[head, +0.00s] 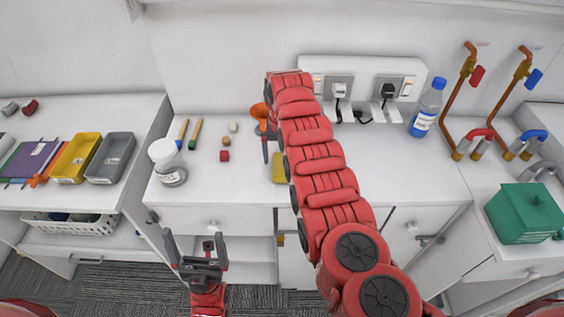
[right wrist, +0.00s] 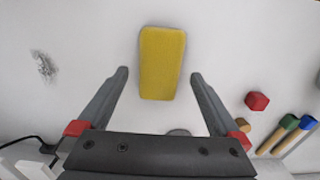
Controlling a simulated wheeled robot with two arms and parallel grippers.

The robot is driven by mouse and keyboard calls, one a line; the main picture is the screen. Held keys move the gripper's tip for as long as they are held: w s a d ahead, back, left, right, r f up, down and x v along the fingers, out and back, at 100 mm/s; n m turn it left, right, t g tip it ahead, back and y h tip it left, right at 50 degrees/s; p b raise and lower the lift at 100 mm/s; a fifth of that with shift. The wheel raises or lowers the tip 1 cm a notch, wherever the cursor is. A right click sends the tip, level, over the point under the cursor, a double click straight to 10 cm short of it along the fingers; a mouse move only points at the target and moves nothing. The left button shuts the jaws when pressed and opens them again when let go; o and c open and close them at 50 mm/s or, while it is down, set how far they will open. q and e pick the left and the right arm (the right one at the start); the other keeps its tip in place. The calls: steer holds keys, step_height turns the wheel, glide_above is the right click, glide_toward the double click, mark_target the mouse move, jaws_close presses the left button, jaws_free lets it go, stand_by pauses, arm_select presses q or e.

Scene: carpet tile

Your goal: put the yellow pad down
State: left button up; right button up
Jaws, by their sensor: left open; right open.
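The yellow pad (head: 279,168) lies flat on the white counter, partly hidden by my right arm in the head view. In the right wrist view the whole pad (right wrist: 161,63) shows between my right gripper's fingertips (right wrist: 159,74), with a gap on each side. The right gripper is open and holds nothing; its height above the pad is hard to tell. My left gripper (head: 195,240) is open and empty, in front of the counter's front edge.
A white-capped jar (head: 168,165) stands further left. A blue-capped bottle (head: 427,108) stands at right.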

mark_target(282, 165)
step_height(282, 165, up, 10)
steer(key=b, duration=0.2)
steer(key=shift+f+b, duration=0.2)
steer(key=shift+b, duration=0.1)
